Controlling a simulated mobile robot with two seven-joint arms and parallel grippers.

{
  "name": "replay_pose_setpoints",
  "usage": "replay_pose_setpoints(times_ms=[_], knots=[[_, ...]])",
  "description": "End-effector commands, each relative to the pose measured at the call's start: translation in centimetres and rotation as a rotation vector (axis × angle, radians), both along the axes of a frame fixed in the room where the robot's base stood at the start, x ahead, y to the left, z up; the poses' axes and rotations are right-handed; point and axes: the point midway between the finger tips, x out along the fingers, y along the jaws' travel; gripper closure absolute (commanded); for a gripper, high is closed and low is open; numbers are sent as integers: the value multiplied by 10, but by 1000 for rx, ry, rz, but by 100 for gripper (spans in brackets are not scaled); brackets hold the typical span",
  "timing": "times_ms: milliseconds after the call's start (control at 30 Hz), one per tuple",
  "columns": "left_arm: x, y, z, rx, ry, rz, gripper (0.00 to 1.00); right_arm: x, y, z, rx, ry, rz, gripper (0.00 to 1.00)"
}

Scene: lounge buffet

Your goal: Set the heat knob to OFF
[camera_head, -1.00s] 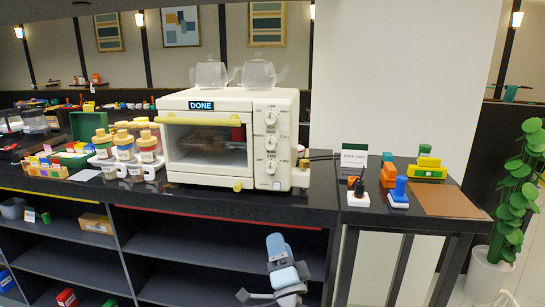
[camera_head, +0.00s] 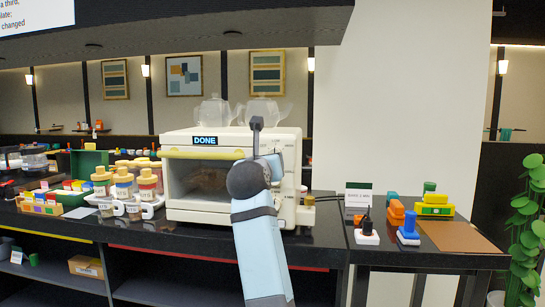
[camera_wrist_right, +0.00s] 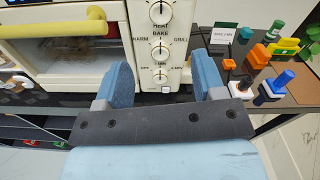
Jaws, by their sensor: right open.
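A cream oven (camera_head: 182,215) with a "DONE" display stands on the counter. Its knob column is mostly hidden behind my right arm in the head view. The right wrist view shows the middle knob (camera_wrist_right: 160,50) below the "HEAT" label, its marker roughly vertical, with "BAKE" above, "WARM" left and "GRILL" right. "OFF" is printed lower left, between this knob and the bottom knob (camera_wrist_right: 159,76). My right gripper (camera_wrist_right: 161,68) is open and empty, its blue fingers either side of the column in the picture; contact does not show. My left gripper is not in view.
A yellow door handle (camera_wrist_right: 97,14) lies left of the knobs. Glass teapots (camera_head: 214,111) stand on the oven. Jars (camera_head: 124,184) and white mugs are to its left. Stamps (camera_head: 408,230) and a sign (camera_head: 358,196) stand to the right.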

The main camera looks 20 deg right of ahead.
Motion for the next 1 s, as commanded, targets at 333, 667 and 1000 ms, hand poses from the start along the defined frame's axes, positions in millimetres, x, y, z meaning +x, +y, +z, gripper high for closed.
replay_pose_setpoints(times_ms=[333,667,1000], knots=[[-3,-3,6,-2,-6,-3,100,63,-40,2,-5,1,-5,37],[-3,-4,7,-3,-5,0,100,96,-60,0,-4,-1,-3,37],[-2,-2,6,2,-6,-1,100,99,-62,0,-3,-1,-3,39]])
